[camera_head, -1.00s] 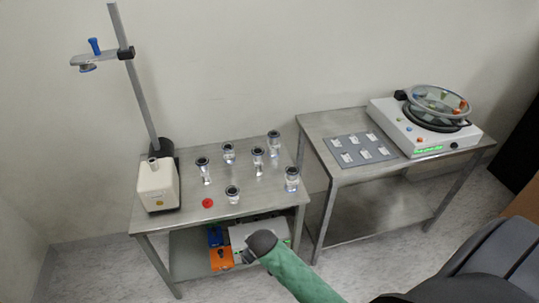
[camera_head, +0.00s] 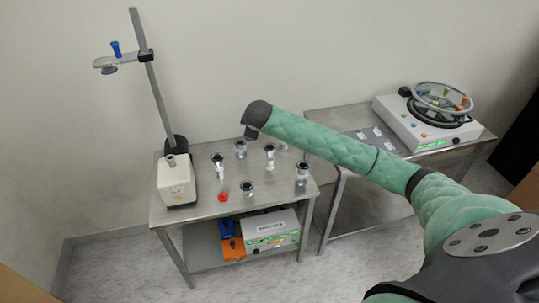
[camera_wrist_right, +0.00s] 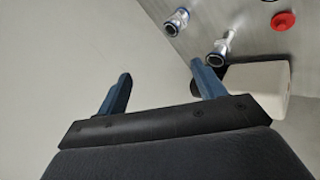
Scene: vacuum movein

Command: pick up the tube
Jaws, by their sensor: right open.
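Several clear tubes with dark rims stand on the left metal table; which one the task means cannot be told. One tube (camera_head: 219,168) is nearest the white pump, another (camera_head: 241,149) is behind it, and a third (camera_head: 302,174) stands near the right edge. My right gripper (camera_head: 248,131) is above the back of this table, its fingers barely visible in the head view. In the right wrist view its two blue fingers (camera_wrist_right: 162,88) are apart with nothing between them. My left gripper is out of view.
The white pump (camera_head: 176,181) and a tall stand (camera_head: 146,80) with a clamp occupy the table's left end. A red disc (camera_head: 222,197) lies near the front. A white device (camera_head: 425,128) sits on the right table. My right arm crosses between the tables.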

